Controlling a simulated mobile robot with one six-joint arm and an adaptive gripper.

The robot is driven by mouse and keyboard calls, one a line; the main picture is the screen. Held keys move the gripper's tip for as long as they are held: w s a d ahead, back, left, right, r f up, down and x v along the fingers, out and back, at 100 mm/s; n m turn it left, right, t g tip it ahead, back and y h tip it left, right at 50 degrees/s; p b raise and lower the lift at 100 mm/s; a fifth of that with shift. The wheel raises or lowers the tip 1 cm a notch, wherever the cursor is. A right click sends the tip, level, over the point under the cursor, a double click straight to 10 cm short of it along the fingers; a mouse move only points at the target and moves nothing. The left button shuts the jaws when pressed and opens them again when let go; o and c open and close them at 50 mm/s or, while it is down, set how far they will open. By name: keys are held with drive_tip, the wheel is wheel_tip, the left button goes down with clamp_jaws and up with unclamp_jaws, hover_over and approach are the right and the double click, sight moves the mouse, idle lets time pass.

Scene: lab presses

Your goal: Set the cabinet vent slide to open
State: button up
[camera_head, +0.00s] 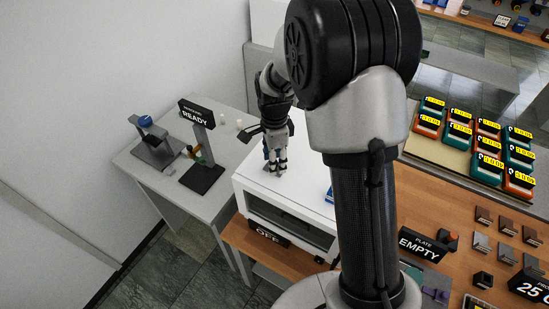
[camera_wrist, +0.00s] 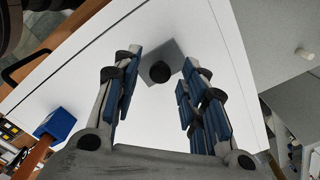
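The white cabinet (camera_head: 305,205) stands on the wooden bench with a dark sign reading OFF (camera_head: 268,236) at its front. In the wrist view, its white top (camera_wrist: 75,80) carries a grey square plate with a round black knob (camera_wrist: 160,72). This looks like the vent slide; no marking shows its setting. My gripper (camera_head: 276,168) points down over the cabinet top in the head view. In the wrist view my gripper (camera_wrist: 162,62) is open, with its blue-padded fingers apart on either side of the knob. I cannot tell whether they touch it. In the head view, the gripper hides the knob.
A grey side table (camera_head: 150,180) at left holds a stand with a READY sign (camera_head: 195,114). A PLATE EMPTY sign (camera_head: 422,244) and several orange and teal devices stand at right.

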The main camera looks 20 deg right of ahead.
drive_tip(key=shift+c, duration=0.4)
clamp_jaws()
drive_tip(key=shift+w+d, duration=0.1)
